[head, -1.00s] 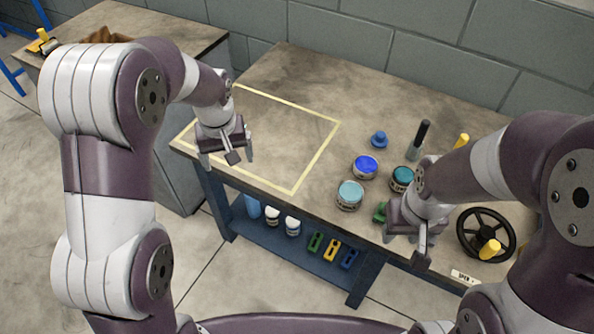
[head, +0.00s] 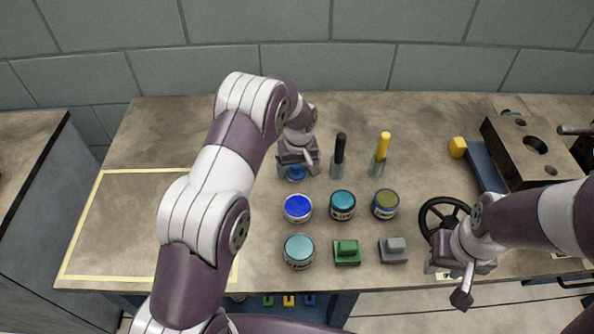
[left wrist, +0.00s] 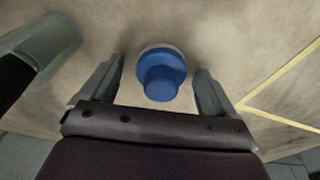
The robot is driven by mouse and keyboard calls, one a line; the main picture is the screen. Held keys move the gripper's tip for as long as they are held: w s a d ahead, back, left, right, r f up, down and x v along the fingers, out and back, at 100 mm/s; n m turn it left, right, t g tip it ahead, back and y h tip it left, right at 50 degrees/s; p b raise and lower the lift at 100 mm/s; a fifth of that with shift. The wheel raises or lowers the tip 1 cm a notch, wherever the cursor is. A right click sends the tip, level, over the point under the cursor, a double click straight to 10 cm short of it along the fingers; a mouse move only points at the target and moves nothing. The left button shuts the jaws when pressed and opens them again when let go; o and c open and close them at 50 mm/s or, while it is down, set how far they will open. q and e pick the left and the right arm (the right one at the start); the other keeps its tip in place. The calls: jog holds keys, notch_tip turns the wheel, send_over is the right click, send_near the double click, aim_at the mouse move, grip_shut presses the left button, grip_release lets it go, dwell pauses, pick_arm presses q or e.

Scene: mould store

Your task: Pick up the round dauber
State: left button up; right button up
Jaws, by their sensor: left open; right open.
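The round dauber (head: 296,174) is a blue disc with a knob on top, standing upright on the bench. In the head view it is partly hidden by my left gripper (head: 298,166). In the left wrist view the dauber (left wrist: 161,76) lies between the two fingers of my left gripper (left wrist: 158,82), with a gap on each side. The left gripper is open and holds nothing. My right gripper (head: 458,278) is open and empty over the bench's front edge, beside the black handwheel (head: 437,214), far from the dauber.
A black-handled tool (head: 340,150) and a yellow-handled tool (head: 382,150) stand right of the dauber. Open paint tins, including a blue one (head: 298,208), stand in front, with a green block (head: 347,252) and a grey block (head: 394,250). The taped area (head: 100,225) at left looks clear.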

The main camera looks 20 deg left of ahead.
pick_arm(q)
jog(key=shift+w+a+f, duration=0.1)
jog(key=shift+w, duration=0.05)
jog(key=c, duration=1.2)
notch_tip(320, 180, up, 10)
jog(key=shift+r, duration=0.1)
jog(key=o, duration=0.6)
jog(key=shift+c, duration=0.2)
jog(key=c, duration=0.4)
